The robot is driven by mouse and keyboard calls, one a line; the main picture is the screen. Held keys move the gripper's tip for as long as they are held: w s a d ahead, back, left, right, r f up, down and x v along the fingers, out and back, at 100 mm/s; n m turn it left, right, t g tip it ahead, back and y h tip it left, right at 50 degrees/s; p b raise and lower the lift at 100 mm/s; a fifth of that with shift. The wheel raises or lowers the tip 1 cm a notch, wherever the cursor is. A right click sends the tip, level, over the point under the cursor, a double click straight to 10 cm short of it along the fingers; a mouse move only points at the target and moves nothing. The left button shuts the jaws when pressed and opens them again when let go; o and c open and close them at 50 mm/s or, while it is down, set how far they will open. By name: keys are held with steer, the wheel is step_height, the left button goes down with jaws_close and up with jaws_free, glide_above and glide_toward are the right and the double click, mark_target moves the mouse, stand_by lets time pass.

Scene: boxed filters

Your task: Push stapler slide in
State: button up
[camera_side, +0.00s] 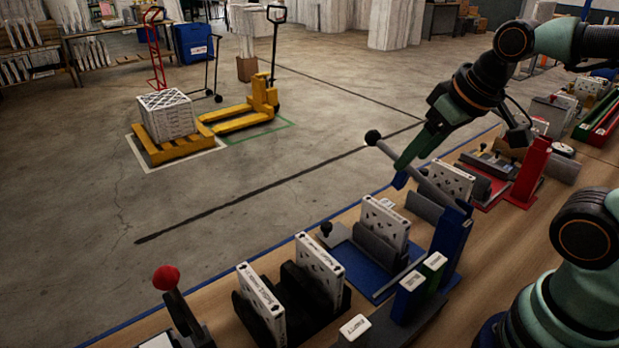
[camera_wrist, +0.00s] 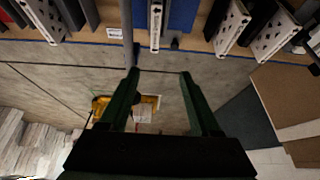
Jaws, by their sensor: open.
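A blue-based fixture (camera_side: 352,262) on the bench holds a white boxed filter (camera_side: 384,224) upright between grey plates. A small black knob (camera_side: 326,229) stands at its outer end and appears to be the slide's handle; I cannot be sure. In the wrist view the blue base (camera_wrist: 183,14), the filter (camera_wrist: 156,22) and a black knob (camera_wrist: 174,43) show at the top. My gripper (camera_side: 402,169) is above the bench's far edge, open and empty. In the wrist view its green fingers (camera_wrist: 160,73) are spread apart, with their tips short of the knob.
A grey lever (camera_side: 410,166) with a black ball slants up from a blue post, close to my gripper; its bar also shows in the wrist view (camera_wrist: 128,28). A black rack (camera_side: 309,293) with white filters and a red-knobbed lever (camera_side: 167,279) stand nearer left. Open floor lies beyond the bench.

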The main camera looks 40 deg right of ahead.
stand_by(0.4)
steer(key=m+g, duration=0.6)
steer(key=m, duration=0.3)
glide_above(327, 225)
step_height(327, 225, down, 10)
steer(key=f, duration=0.1)
step_height(327, 225, down, 11)
steer(key=shift+w+f, duration=0.1)
steer(key=shift+f, duration=0.1)
jaws_close()
stand_by(0.8)
